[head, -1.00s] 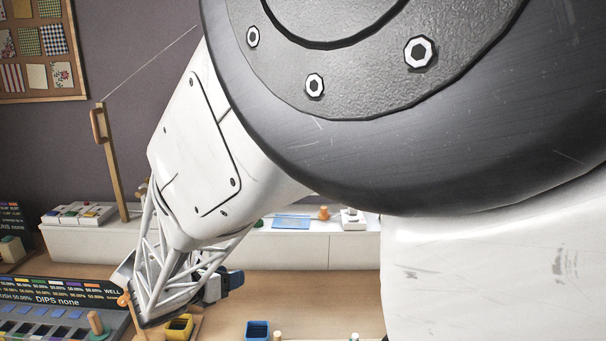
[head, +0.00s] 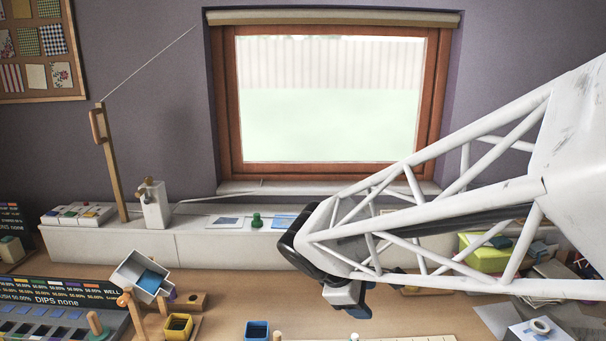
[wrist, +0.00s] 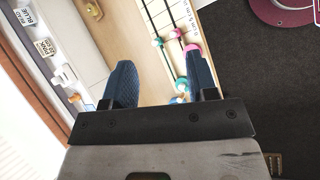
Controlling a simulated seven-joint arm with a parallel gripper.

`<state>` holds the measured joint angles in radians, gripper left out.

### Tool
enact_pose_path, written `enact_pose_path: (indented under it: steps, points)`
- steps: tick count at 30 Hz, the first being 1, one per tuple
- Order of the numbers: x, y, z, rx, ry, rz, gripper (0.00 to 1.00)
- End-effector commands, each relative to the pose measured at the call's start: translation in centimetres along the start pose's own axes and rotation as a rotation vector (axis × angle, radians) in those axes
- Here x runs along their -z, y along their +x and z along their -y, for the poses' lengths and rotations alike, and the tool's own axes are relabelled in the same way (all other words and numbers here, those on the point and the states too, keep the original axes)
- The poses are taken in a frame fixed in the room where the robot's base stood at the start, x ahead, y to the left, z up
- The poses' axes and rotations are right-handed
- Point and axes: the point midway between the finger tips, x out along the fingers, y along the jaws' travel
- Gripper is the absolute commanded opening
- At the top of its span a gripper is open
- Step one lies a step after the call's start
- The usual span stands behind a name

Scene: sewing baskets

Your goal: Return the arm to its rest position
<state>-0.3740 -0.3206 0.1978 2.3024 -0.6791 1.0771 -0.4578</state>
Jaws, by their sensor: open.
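My gripper (head: 350,300) hangs over the workbench, right of the middle in the head view, at the end of my white lattice arm. In the wrist view its two blue fingers (wrist: 162,78) are spread apart, with nothing between them but the view of the bench. The fingers show only partly in the head view.
A white shelf (head: 110,245) runs along the wall below a window (head: 330,95). A blue cup (head: 257,331), a yellow cup (head: 178,327) and a tilted white box (head: 140,274) are at the front left. A green-yellow container (head: 482,254) stands right, partly behind my arm.

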Motion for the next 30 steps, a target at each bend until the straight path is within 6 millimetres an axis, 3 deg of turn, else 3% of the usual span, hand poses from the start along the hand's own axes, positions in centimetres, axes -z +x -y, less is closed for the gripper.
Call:
enact_pose_path:
  steps: [6, 15, 24, 30]
  points:
    - [-4.7, 0.3, 2.6, 0.118, 0.309, -0.086, 0.53]
    - [-9.4, 0.2, 6.4, 0.277, 0.739, -0.198, 0.53]
    - [-12.2, -0.4, 9.7, 0.414, 1.116, -0.294, 0.53]
    - [-12.8, -0.6, 10.7, 0.458, 1.235, -0.325, 0.53]
